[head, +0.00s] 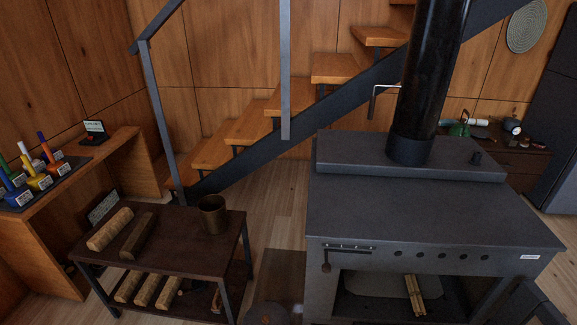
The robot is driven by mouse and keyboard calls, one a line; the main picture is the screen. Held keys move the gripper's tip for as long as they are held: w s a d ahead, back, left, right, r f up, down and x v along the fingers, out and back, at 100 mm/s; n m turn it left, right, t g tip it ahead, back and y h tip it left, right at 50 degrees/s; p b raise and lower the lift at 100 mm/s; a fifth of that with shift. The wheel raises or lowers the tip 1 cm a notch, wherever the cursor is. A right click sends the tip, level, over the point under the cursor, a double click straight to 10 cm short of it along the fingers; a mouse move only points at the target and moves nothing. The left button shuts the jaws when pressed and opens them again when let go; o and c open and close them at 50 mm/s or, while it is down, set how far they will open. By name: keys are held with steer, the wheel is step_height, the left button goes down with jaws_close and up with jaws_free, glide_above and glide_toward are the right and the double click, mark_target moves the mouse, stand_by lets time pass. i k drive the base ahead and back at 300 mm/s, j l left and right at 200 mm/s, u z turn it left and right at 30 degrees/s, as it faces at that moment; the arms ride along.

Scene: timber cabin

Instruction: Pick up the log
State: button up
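A light round log (110,230) lies on top of a low dark table (190,253) at the lower left. A darker, more angular log (137,237) lies just to its right on the same top, apart from it. Several more logs (146,290) lie on the table's lower shelf, partly hidden by the top and the frame. I cannot tell which log the task means. My gripper is not visible in the head view.
A dark metal pot (212,214) stands at the table's back right. A large grey stove (430,215) fills the right, with light sticks (413,295) in its lower opening. A staircase (260,125) rises behind. A wooden bench (75,165) with colourful items stands left.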

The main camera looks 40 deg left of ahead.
mark_target(106, 234)
steer(key=k+j+u, duration=0.1)
steer(key=u, duration=2.55)
